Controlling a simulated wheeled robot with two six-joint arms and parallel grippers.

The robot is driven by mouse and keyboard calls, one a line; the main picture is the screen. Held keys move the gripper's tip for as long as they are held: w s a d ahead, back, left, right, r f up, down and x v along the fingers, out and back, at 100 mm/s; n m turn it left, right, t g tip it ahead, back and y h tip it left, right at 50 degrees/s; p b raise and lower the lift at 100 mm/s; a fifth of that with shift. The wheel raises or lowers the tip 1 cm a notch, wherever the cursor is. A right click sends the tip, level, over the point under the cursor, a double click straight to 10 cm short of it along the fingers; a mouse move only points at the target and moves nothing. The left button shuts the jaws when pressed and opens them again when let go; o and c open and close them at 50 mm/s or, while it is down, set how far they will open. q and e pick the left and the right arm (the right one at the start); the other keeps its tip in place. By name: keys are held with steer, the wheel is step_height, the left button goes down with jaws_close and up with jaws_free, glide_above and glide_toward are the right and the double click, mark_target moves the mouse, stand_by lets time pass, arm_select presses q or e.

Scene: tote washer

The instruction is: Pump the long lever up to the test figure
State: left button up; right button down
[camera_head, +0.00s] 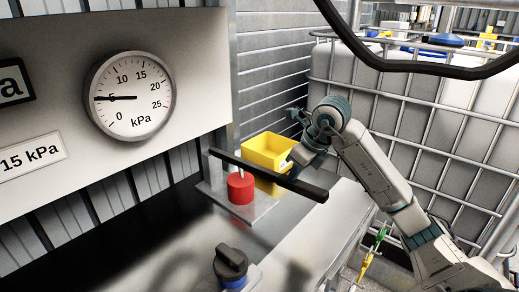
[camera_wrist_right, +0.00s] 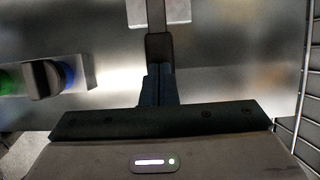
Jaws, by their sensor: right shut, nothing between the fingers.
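The long lever (camera_head: 305,186) is a black bar sloping down to the right above a red pump cylinder (camera_head: 240,189). The round gauge (camera_head: 130,118) has its needle at about 5 kPa. A plate beside it (camera_head: 33,160) reads 15 kPa. My right gripper (camera_head: 287,170) is at the lever's outer half, partly hidden behind it. In the right wrist view the closed fingers (camera_wrist_right: 158,86) line up with the dark lever end (camera_wrist_right: 158,46); I cannot tell whether they touch it. My left gripper is not in view.
A yellow bin (camera_head: 266,150) stands behind the lever. A dark knob (camera_head: 231,262) on a blue base is in front; it also shows in the wrist view (camera_wrist_right: 42,80). A caged white tank (camera_head: 425,95) stands at the right. A black curved bar crosses the top right.

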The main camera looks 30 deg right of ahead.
step_height(320, 180, up, 2)
steer(key=shift+r+p, duration=0.1)
steer(key=shift+p, duration=0.55)
step_height(320, 180, up, 3)
steer(key=p, duration=0.2)
steer(key=shift+r+p, duration=0.2)
steer(key=shift+p, duration=0.2)
steer(key=shift+s+r+p, duration=0.1)
steer(key=shift+r+p, duration=0.3)
steer(key=shift+r, duration=0.15)
steer(key=c, duration=2.1)
jaws_free()
